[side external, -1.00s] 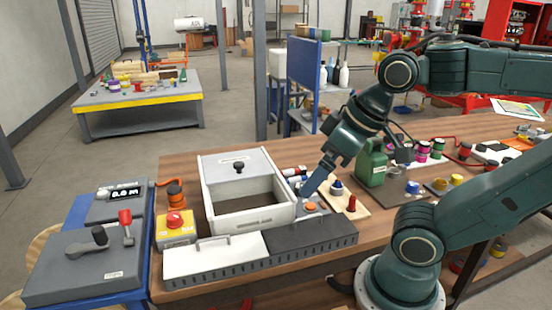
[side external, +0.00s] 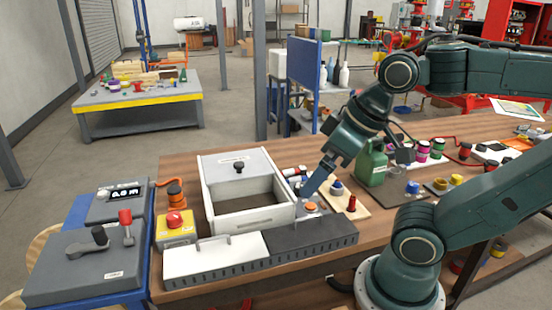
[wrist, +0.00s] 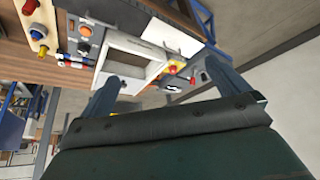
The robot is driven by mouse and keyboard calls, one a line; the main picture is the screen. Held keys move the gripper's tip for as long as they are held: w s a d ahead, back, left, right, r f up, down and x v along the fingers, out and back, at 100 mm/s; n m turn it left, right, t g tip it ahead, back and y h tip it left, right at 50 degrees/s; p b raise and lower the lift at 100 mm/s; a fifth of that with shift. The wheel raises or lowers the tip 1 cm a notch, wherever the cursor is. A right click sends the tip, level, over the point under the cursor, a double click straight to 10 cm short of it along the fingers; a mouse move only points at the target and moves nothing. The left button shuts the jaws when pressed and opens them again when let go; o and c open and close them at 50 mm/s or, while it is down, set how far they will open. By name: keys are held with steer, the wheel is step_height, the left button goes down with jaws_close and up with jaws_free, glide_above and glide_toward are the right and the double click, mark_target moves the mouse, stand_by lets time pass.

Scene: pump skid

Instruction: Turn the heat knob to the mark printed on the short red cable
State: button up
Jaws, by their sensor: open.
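My gripper (side external: 308,190) points down beside the white box, close to a grey block with an orange button (side external: 311,207). In the wrist view its two blue fingers (wrist: 162,86) are spread, with nothing held between them. I cannot tell which control is the heat knob, as the labels are too small to read. A black round knob (side external: 239,167) sits on the white box's lid. A red knob (side external: 175,217) sits on a yellow box at the left. Thin red cables (side external: 444,139) lie at the right, near the spools; no printed mark is legible.
The open white box (side external: 212,217) stands left of my gripper. A green jug (side external: 372,167) and a board with a red peg (side external: 351,204) stand to the right.

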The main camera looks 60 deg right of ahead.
steer(key=shift+w+d, duration=0.1)
steer(key=shift+w, duration=0.05)
steer(key=c, duration=0.9)
steer(key=shift+w+d+r, duration=0.1)
steer(key=shift+w+r, duration=0.05)
steer(key=shift+w, duration=0.05)
steer(key=n+g, duration=0.5)
steer(key=g, duration=0.1)
glide_above(300, 186)
step_height(300, 186, down, 12)
steer(key=shift+r, duration=0.2)
steer(key=shift+d+f, duration=0.1)
steer(key=shift+f, duration=0.05)
step_height(300, 186, down, 14)
steer(key=shift+r, duration=0.25)
